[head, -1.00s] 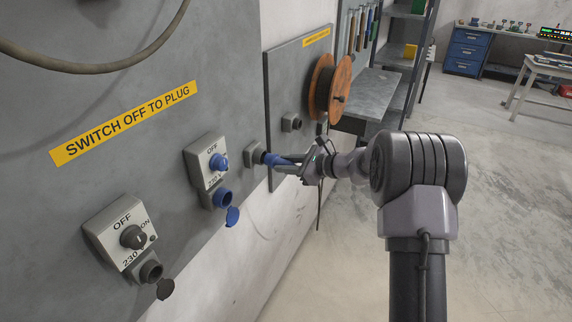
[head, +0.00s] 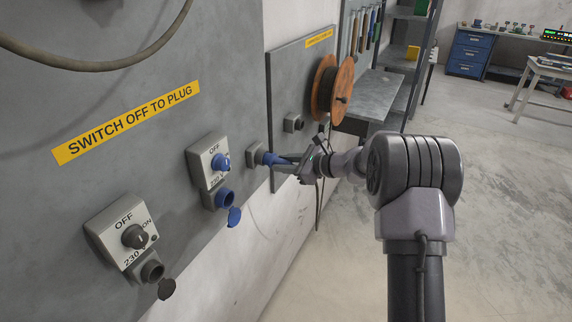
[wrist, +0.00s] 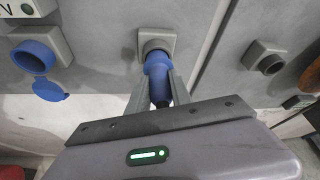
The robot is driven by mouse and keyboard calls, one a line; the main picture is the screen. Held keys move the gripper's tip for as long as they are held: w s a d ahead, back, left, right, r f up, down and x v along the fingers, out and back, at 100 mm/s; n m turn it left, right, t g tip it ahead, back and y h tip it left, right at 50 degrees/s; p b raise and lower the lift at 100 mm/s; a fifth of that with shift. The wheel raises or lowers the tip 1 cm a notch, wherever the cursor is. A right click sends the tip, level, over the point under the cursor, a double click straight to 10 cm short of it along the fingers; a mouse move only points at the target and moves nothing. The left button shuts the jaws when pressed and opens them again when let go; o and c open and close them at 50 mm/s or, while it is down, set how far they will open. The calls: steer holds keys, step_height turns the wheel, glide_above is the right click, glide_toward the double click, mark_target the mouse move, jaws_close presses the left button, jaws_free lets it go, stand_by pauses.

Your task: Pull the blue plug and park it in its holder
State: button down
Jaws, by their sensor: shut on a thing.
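The blue plug (head: 270,159) is at the mouth of a grey square holder (head: 255,155) on the wall panel, to the right of the blue socket. My gripper (head: 288,163) is shut on the plug. In the wrist view, the plug (wrist: 157,76) points into the holder (wrist: 157,43), and my gripper's fingers (wrist: 158,92) are on both sides of it. How deep the plug sits is hidden. The blue socket (head: 225,198) is empty with its blue lid (head: 234,217) hanging open. The blue knob (head: 221,162) above it is by the OFF mark.
A second switch box (head: 125,240) with a black knob and an open dark socket (head: 152,271) is at the lower left. Another grey holder (head: 294,123) and an orange cable reel (head: 328,90) are to the right.

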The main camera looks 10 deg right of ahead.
steer(key=shift+w+a, duration=0.65)
steer(key=shift+a, duration=0.15)
steer(key=c, duration=1.1)
jaws_free()
steer(key=p+v, duration=0.3)
steer(key=v, duration=1.4)
steer(key=shift+s+d+r, duration=0.1)
steer(key=shift+s+r, duration=0.1)
